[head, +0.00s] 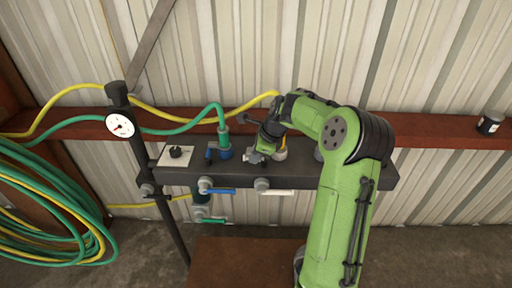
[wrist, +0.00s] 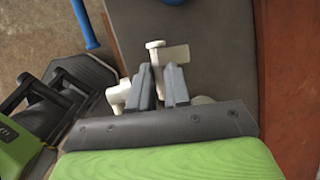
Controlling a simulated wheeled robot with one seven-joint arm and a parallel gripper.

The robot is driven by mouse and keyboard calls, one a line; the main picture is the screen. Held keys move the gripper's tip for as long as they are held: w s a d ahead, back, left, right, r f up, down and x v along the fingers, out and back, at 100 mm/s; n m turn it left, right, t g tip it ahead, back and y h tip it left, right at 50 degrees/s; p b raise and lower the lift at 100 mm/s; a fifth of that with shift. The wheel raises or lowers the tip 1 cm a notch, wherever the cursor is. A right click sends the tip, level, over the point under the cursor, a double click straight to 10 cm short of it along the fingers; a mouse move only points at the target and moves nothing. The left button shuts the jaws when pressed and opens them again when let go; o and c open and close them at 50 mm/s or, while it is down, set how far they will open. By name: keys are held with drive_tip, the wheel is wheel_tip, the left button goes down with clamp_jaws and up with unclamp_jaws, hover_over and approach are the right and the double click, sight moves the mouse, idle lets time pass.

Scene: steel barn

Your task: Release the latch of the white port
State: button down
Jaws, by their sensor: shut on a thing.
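The white port (wrist: 118,95) is on the dark manifold bar. In the wrist view, parts of it show on both sides of my fingers. Its white latch (wrist: 156,52) stands up between the fingertips, with a round knob at its end and a flat pale tab beside it. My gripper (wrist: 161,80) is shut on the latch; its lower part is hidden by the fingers. In the head view, my gripper (head: 262,150) reaches over the bar from the right, and the white port (head: 254,158) is mostly hidden beneath it.
In the head view, a blue port (head: 224,154) with a green hose stands left of my gripper. Blue (head: 221,191) and white (head: 280,192) lever handles are on the bar's front. A gauge (head: 120,126) stands left.

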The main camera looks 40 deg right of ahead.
drive_tip(key=shift+s+n+p, duration=0.1)
drive_tip(key=shift+n+p, duration=0.4)
drive_tip(key=shift+a+y, duration=0.1)
drive_tip(key=shift+y, duration=0.2)
drive_tip(key=c, duration=1.1)
unclamp_jaws()
drive_tip(key=shift+r, duration=0.1)
drive_tip(key=p+v, duration=0.4)
drive_tip(key=v, duration=1.1)
drive_tip(key=shift+r, duration=0.3)
